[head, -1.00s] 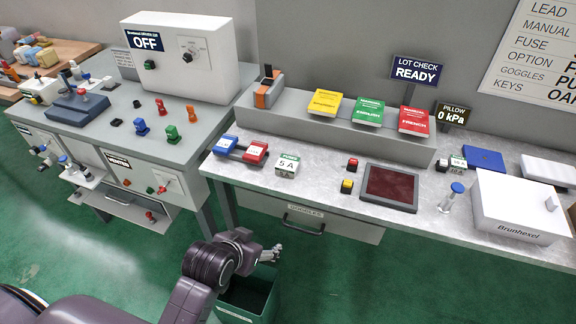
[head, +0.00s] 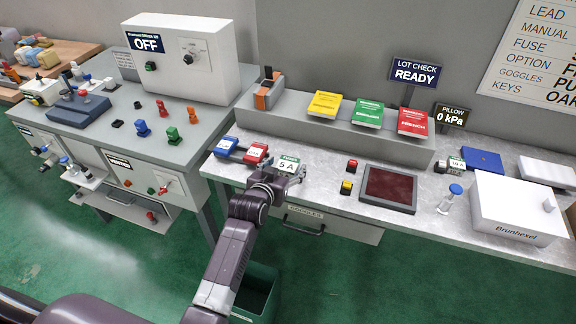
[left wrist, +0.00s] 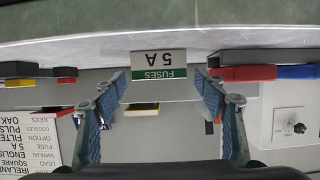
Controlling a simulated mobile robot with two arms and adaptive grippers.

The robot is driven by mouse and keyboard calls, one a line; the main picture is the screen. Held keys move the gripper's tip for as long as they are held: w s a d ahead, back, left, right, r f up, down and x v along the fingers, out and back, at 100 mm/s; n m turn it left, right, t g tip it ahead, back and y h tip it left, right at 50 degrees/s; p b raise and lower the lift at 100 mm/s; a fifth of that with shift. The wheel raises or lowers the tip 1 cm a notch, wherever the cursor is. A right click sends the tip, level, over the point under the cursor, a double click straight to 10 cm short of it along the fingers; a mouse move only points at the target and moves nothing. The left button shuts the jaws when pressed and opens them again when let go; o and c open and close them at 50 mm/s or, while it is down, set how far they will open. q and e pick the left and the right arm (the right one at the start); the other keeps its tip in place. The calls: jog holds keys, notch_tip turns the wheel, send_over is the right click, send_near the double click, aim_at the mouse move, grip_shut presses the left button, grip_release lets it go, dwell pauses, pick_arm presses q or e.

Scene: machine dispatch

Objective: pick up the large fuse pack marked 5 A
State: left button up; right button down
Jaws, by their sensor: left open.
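The fuse pack marked 5 A (head: 287,165), white with a green band, stands on the grey bench near its front edge. It shows upside down in the left wrist view (left wrist: 158,66), between and beyond the two blue-padded fingers. My left gripper (head: 284,182) is just in front of the pack at the bench edge, open and empty; its fingers also show spread in the left wrist view (left wrist: 160,88). The gripper covers the pack's lower part in the head view. I cannot see contact between them. My right gripper is not in view.
A drawer (head: 335,225) and a green bin (head: 262,288) are below.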

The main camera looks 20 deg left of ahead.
aim_at(288, 162)
pick_arm(q)
jog(key=shift+x, duration=1.75)
jog(key=shift+c, duration=0.6)
jog(key=c, duration=1)
jog(key=shift+c, duration=0.6)
jog(key=shift+r, duration=0.15)
